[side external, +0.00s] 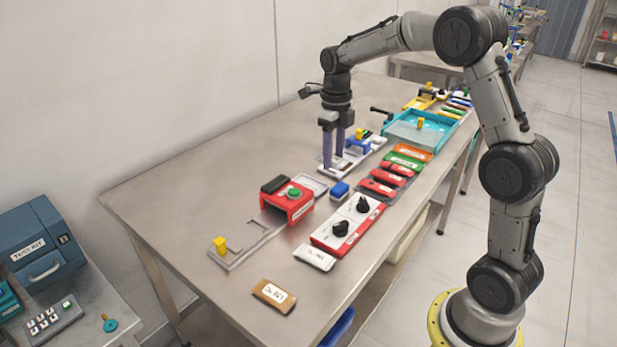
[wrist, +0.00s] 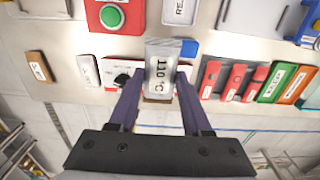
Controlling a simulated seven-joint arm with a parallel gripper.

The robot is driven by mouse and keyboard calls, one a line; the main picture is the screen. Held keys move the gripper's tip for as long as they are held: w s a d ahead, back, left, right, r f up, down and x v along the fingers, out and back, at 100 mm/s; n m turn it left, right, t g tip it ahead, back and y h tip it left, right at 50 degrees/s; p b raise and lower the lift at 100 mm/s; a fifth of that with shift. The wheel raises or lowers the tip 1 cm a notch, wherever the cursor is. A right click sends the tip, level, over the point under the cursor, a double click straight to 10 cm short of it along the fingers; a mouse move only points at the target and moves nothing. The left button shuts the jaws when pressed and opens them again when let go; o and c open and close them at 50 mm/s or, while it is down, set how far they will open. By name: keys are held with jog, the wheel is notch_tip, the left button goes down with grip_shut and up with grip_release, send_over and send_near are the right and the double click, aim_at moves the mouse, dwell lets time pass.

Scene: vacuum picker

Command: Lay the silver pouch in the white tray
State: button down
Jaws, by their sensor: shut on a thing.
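A silver pouch (wrist: 155,52) with a "110 °C" label is held between the purple fingers of my gripper (wrist: 158,75) in the wrist view. My gripper (side external: 334,165) is shut on it, pointing down over the bench in the side view, where I cannot clearly make out the pouch. The white tray (side external: 314,185), pale and shallow, lies beside the red housing in the side view. It also shows in the wrist view (wrist: 178,20), cut off at the top edge with part of a label visible. The pouch's image lies just below it there, apart from it.
A red housing with a green button (side external: 288,202) and a small blue block (side external: 339,190) stand near the tray. A white fixture with a blue clamp (side external: 360,142) stands behind. Red and green packets (side external: 390,176) line the right. A brown packet (side external: 274,295) lies in front.

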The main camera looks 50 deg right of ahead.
jog(key=w+d+f, duration=0.2)
jog(key=w+f, duration=0.1)
jog(key=w, duration=0.2)
send_near(308, 186)
jog(key=shift+s+a+f, duration=0.2)
jog(key=shift+s+f, duration=0.35)
jog(key=shift+w+d+f, duration=0.15)
jog(key=shift+w+f, duration=0.35)
jog(key=shift+f, duration=1.55)
jog(key=shift+f, duration=0.15)
jog(key=shift+f, duration=0.35)
jog(key=shift+f, duration=0.15)
